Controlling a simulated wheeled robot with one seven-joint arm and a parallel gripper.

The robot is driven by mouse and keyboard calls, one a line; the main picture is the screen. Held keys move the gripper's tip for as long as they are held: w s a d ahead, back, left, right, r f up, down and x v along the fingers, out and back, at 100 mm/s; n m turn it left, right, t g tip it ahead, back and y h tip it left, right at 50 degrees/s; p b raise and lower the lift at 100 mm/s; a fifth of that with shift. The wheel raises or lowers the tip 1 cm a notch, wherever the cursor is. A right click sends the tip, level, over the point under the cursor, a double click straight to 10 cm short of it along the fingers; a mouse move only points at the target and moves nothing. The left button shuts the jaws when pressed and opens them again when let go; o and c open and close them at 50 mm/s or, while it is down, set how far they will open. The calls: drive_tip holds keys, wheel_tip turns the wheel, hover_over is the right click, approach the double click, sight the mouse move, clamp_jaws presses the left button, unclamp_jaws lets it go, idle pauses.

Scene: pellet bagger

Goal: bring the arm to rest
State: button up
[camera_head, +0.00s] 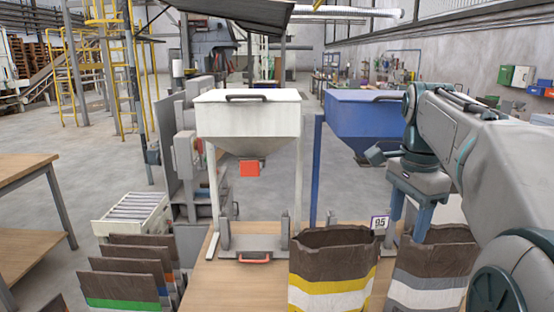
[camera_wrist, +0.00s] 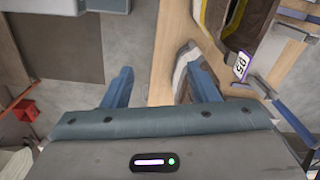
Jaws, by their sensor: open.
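My gripper (camera_head: 409,222) points down at the right of the head view, above the bench and beside the right-hand bag. In the wrist view its two blue fingers stand well apart, and the gap of my gripper (camera_wrist: 160,86) is empty. My arm reaches in from the right edge of the head view and is bent. The right-hand brown bag (camera_head: 437,262), with white and grey bands, stands open-topped close to the gripper and is partly hidden by my arm. I cannot tell how far apart they are.
A brown bag with yellow band (camera_head: 331,262) stands open on the bench (camera_head: 230,290). White (camera_head: 247,118) and blue (camera_head: 350,118) hoppers stand behind, the blue one near my arm. Flat bags (camera_head: 127,278) stand at left. A number sign (camera_head: 379,223) is beside the gripper.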

drive_tip(key=s+a+f+n+t, duration=0.1)
drive_tip(key=s+a+f+n, duration=0.3)
drive_tip(key=s+f+n, duration=0.3)
drive_tip(key=s+a+f+n+t, duration=0.1)
drive_tip(key=s+a+f+n, duration=0.4)
drive_tip(key=f, duration=0.7)
drive_tip(key=s+n, duration=0.2)
drive_tip(key=n, duration=0.1)
drive_tip(key=shift+t, duration=0.4)
drive_tip(key=shift+s, duration=0.1)
